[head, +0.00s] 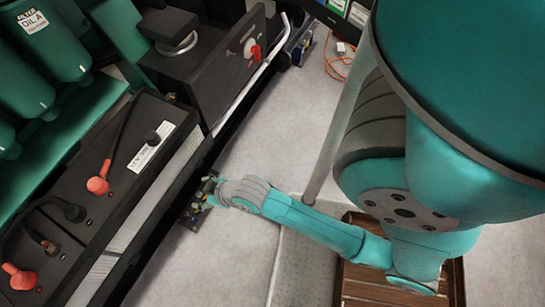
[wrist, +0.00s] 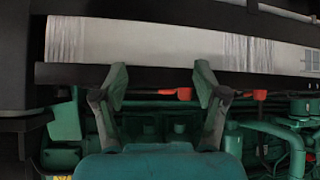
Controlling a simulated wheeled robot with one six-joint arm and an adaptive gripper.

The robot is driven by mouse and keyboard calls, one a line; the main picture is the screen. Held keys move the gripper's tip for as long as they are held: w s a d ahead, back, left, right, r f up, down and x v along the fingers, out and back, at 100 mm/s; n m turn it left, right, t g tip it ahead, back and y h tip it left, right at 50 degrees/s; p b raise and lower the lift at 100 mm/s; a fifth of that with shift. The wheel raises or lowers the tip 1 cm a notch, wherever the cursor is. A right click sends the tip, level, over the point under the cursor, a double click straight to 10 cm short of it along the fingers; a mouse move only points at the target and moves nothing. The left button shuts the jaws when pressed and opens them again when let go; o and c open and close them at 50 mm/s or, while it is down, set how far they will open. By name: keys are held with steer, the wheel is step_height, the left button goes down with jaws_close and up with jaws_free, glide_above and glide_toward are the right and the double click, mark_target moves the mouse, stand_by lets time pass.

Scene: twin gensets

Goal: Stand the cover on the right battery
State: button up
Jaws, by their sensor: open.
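Two black batteries sit side by side along the left genset in the head view. One, farther along, carries a white label (head: 151,147) and a red terminal boot (head: 98,184). The nearer one has another red boot (head: 20,276) and black cables. I cannot pick out a separate cover in either view. My gripper (head: 198,203) is low beside the outer side of the battery row, partly hard to make out against the dark frame. In the wrist view my gripper (wrist: 160,85) is open with nothing visible between its fingers. Red boots also show there beyond the fingers.
Green oil filters (head: 48,40) stand at upper left. A black box with a red switch (head: 255,52) and a pale rail rise beyond the batteries. An orange cable (head: 335,65) lies on the floor. A slatted brown wooden piece (head: 385,287) is at the bottom. Grey floor between is open.

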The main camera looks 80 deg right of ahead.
steer(key=s+a+r+t, duration=0.2)
steer(key=s+r, duration=0.5)
steer(key=s, duration=0.4)
steer(key=s+a+r+t+y, duration=0.1)
steer(key=s+a+r+t, duration=0.2)
steer(key=s+r, duration=0.5)
steer(key=s+a, duration=0.1)
steer(key=s, duration=0.2)
steer(key=shift+s+r, duration=0.2)
steer(key=shift+s, duration=0.05)
